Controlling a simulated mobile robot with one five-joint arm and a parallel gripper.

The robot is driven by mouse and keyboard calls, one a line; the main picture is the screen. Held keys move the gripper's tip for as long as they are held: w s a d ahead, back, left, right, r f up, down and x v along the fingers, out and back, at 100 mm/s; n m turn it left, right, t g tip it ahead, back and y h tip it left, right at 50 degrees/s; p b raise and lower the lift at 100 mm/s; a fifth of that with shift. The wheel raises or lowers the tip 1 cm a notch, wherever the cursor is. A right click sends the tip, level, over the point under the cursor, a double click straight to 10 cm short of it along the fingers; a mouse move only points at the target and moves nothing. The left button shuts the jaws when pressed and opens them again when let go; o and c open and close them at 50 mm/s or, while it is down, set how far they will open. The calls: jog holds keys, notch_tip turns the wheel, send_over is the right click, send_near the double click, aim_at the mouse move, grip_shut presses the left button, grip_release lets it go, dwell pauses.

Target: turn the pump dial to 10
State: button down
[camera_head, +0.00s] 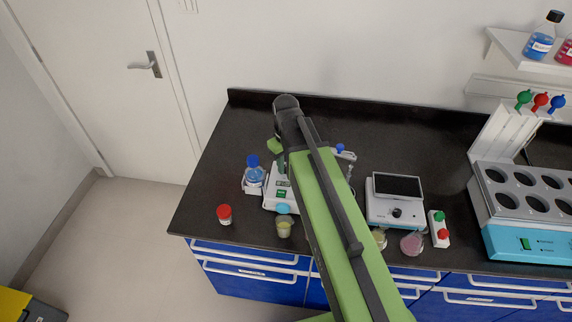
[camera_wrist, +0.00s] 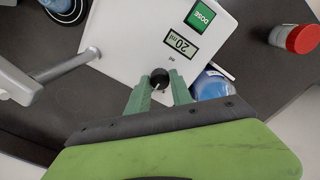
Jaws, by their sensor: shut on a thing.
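The white pump (camera_head: 270,204) stands on the black bench in the head view, partly hidden by my arm. In the wrist view the pump's white top (camera_wrist: 125,50) carries a green DOSE button (camera_wrist: 199,15) and a display (camera_wrist: 180,44) that reads 20 ml in upside-down, tilted digits. The black pump dial (camera_wrist: 160,77) is between the two green fingers of my gripper (camera_wrist: 161,80), which is shut on it. A pale mark shows on the dial.
A blue-capped bottle (camera_head: 254,175) stands left of the pump. A red-capped jar (camera_head: 224,214) and a beaker (camera_head: 284,227) stand near the front edge. A device with a dark screen (camera_head: 397,186) is to the right. The bench's back left is clear.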

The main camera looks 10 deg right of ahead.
jog(key=c, duration=1.1)
grip_release()
notch_tip(320, 180, up, 18)
jog(key=p, duration=1.7)
jog(key=shift+f, duration=0.25)
jog(key=shift+f, duration=0.1)
